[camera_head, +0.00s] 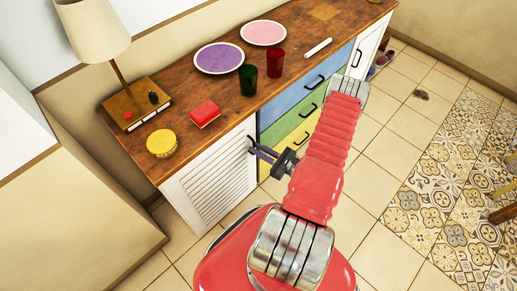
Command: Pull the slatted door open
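The white slatted door (212,182) is at the left end of the wooden-topped cabinet and looks flush with its front. A dark handle (250,142) is by the door's upper right edge. My gripper (258,151) is at this handle, with its dark fingers pointing left toward the door. The fingers and the handle overlap in the picture, so I cannot tell whether they touch or whether the fingers are closed around it. My red arm hides part of the drawers to the right.
Blue, green and yellow drawers (273,138) with dark handles are right of the door. The top holds a lamp (98,28), plates (219,57), two cups (248,80), a red box (204,113) and a yellow round tin (162,143).

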